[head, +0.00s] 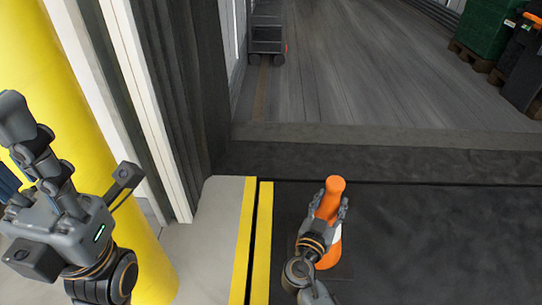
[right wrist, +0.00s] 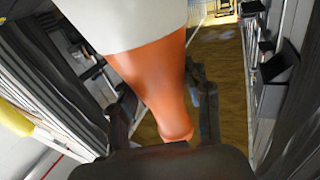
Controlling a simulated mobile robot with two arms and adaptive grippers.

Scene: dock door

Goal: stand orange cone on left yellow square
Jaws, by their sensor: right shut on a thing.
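The orange cone (head: 334,186) with a white band is at the lower middle of the head view, over the dark floor. My right gripper (head: 329,208) is shut on it below its narrow top. In the right wrist view, the cone (right wrist: 160,80) fills the middle between the fingers, narrow end low and white band at the top. It looks roughly upright; I cannot tell whether its base touches the floor. My left gripper (head: 75,215) is at the left before the yellow post, holding nothing I can see; its finger opening is unclear. No yellow square is seen.
Yellow edge stripes (head: 246,240) run along a floor gap left of the cone. A thick yellow post (head: 60,60) stands at left. A grey trailer floor (head: 370,80) lies beyond the door, with a cart (head: 267,35) and green crates (head: 487,28). The dark floor at right is clear.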

